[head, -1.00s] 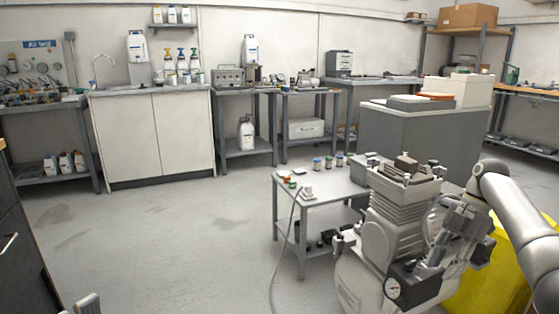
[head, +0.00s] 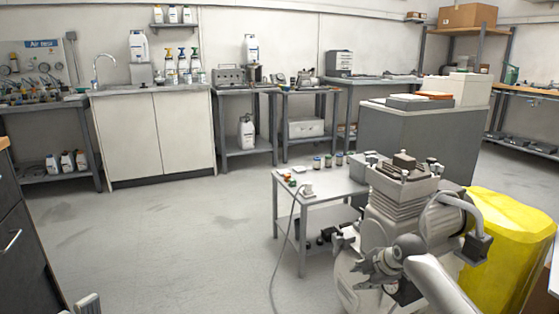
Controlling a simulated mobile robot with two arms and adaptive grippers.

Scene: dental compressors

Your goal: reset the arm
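My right arm comes in from the bottom right. Its gripper (head: 364,270) is in front of the lower body of the compressor (head: 385,215), with its fingers pointing left. The fingers look spread and nothing shows between them. I cannot tell whether they touch the compressor. The compressor has a ribbed grey cylinder, a pale tank and a curved pipe, and the gripper and forearm hide part of its lower front and gauge. A small grey piece of what looks like my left gripper (head: 88,304) shows at the bottom left edge; most of it is out of view.
A low grey table (head: 325,186) with small jars and a cable stands behind the compressor. A yellow bin (head: 512,240) is right of it. A dark drawer cabinet (head: 25,240) is at the left edge. The floor (head: 170,240) in the left middle is clear.

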